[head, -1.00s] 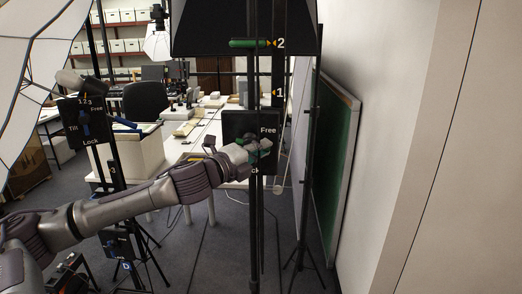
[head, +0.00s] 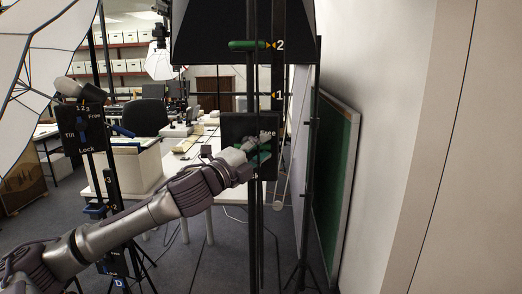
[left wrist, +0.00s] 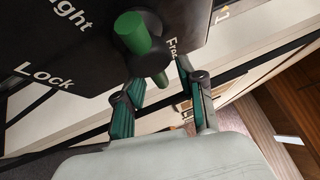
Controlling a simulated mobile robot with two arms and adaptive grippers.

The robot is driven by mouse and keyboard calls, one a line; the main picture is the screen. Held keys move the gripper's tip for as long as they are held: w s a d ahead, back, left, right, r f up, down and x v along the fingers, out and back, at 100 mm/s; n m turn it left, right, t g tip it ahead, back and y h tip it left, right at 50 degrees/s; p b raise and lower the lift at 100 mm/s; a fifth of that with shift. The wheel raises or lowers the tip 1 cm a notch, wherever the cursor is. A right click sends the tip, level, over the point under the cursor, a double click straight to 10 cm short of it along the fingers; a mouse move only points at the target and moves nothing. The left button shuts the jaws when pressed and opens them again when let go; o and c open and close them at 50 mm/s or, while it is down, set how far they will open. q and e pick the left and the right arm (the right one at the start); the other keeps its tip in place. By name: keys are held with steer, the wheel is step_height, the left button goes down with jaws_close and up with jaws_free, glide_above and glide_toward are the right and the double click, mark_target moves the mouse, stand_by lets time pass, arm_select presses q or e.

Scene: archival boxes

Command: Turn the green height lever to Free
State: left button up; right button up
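The green height lever (left wrist: 130,32) is a green cylinder on a dark hub, on the black panel marked Height, Lock and Free (head: 236,126). In the left wrist view its green end points up and left from the hub, away from the fingers. My left gripper (left wrist: 158,82) is open, with its two teal-padded fingers apart just below the hub and nothing clearly held between them. I cannot tell whether a finger touches the hub. In the head view the left gripper (head: 258,151) is at the panel and hides the lever and most of the word Lock. My right gripper is not in view.
Another panel marked Tilt, Free and Lock, with a blue lever (head: 84,126), stands at left. Black stand poles (head: 254,220) run below the height panel. A green slider (head: 247,44) sits above it. A white wall (head: 385,140) and green board (head: 333,170) are at right.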

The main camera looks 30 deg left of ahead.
arm_select(q)
steer(key=shift+s+a+f, duration=0.15)
steer(key=shift+s+f, duration=0.05)
steer(key=shift+s, duration=0.4)
steer(key=s, duration=0.6)
steer(key=shift+a+f, duration=0.25)
steer(key=shift+f, duration=0.15)
steer(key=shift+s, duration=0.1)
stand_by(0.5)
